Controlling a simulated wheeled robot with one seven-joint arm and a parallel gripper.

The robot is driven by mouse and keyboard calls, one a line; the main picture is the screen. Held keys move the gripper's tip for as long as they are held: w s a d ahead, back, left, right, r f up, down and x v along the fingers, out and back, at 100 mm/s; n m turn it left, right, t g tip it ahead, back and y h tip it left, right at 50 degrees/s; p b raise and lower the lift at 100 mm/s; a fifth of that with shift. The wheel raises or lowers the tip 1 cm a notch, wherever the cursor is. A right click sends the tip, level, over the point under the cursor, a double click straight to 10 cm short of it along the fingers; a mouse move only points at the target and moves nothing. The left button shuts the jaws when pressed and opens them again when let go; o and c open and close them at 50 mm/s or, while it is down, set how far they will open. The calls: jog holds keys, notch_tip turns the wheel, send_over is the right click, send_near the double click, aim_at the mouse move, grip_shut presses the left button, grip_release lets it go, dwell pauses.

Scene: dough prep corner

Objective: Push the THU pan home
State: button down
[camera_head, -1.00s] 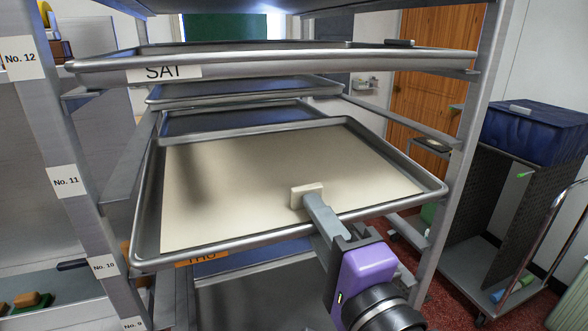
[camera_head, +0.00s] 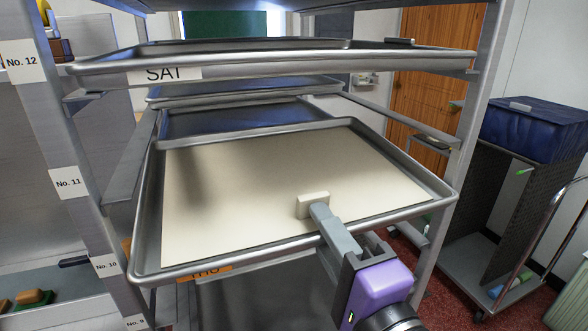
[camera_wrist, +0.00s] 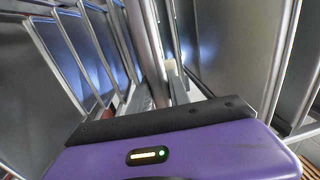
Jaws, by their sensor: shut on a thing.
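The THU pan (camera_head: 232,262) is a shallow metal tray with a cream sheet on it, sticking out of the rack toward me below the SAT pan. It tilts, with its near left corner lowest. Its orange THU label (camera_head: 205,272) hangs at the front rim, partly hidden. My gripper (camera_head: 322,218) is shut on the pan's front rim, right of the middle. One pale finger pad shows above the sheet; the other finger is hidden below. In the wrist view, my purple gripper body fills the bottom, and the grip itself is hard to make out.
The SAT pan (camera_head: 265,64) sits just above. Other pans (camera_head: 240,92) lie behind the THU pan. A cart with a blue bin (camera_head: 535,130) stands at the right.

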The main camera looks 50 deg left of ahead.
jog(key=c, duration=1.1)
grip_release()
jog(key=shift+f, duration=0.1)
jog(key=shift+c, duration=0.2)
jog(key=shift+f, duration=0.15)
jog(key=v, duration=0.8)
jog(key=shift+w, duration=0.1)
